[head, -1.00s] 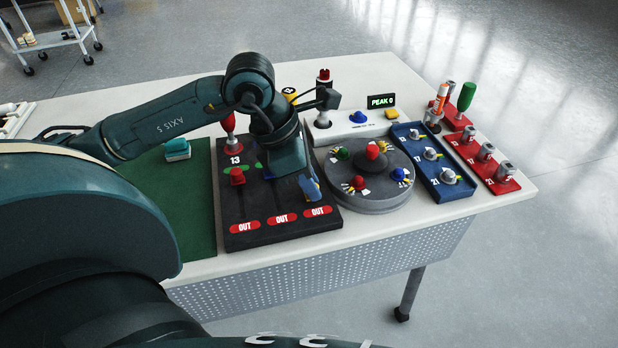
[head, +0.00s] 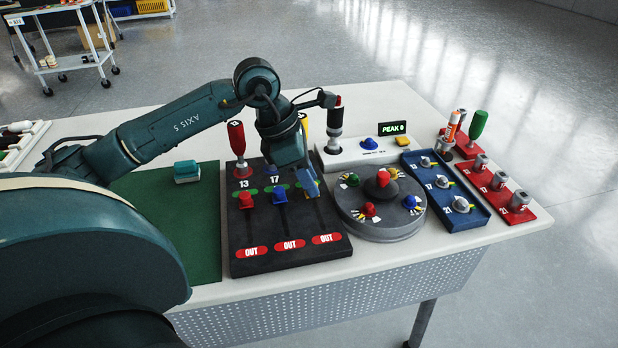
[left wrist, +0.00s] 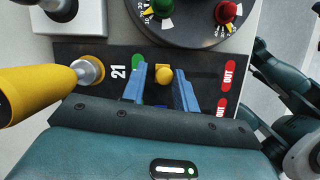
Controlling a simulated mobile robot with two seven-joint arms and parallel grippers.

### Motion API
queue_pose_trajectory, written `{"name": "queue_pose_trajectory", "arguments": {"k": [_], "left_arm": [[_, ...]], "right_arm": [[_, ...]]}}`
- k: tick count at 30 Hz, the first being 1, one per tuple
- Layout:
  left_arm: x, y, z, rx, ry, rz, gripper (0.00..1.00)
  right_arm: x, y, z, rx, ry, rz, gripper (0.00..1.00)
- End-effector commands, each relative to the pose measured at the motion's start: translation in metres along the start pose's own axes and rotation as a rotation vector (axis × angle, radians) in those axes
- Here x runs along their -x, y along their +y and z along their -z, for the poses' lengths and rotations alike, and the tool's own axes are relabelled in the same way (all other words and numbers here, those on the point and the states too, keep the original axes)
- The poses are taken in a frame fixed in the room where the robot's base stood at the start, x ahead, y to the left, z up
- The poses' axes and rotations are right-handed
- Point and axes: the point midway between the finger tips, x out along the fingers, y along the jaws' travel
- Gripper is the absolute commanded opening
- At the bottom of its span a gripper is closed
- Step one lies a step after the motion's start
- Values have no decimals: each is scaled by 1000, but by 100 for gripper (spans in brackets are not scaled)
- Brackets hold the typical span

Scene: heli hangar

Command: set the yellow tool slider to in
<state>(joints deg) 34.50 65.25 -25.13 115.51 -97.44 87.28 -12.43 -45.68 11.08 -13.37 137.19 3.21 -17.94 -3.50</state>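The yellow slider knob (left wrist: 163,74) shows in the left wrist view between the two blue fingers of my left gripper (left wrist: 161,88). The fingers stand apart on either side of the knob, with gaps visible. The knob is near the green mark (left wrist: 138,62) beside the number 21, well away from the red OUT label (left wrist: 229,72). In the head view my left gripper (head: 309,184) hangs low over the right-hand track of the dark slider panel (head: 290,264) and hides the yellow knob.
Red (head: 245,200) and blue (head: 278,195) slider knobs stand left of my gripper. A red handle (head: 237,138) and a yellow handle (left wrist: 35,93) rise behind the panel. A round dial plate (head: 375,230) adjoins on the right. A green mat (head: 185,225) lies left.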

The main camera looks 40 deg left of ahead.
Motion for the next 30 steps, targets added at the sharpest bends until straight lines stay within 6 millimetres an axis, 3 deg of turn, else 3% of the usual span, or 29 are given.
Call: {"name": "queue_pose_trajectory", "arguments": {"k": [4,14,17,30], "left_arm": [[0,0,0,0,0,0,41],[6,-1,0,-1,0,1,41],[20,0,0,-1,0,-1,41],[112,0,-1,-1,-1,-2,41]], "right_arm": [[0,0,1,0,3,0,36],[1,0,2,-2,4,-1,36],[2,1,5,-4,6,-3,36],[11,5,19,-36,23,-16,36]]}}
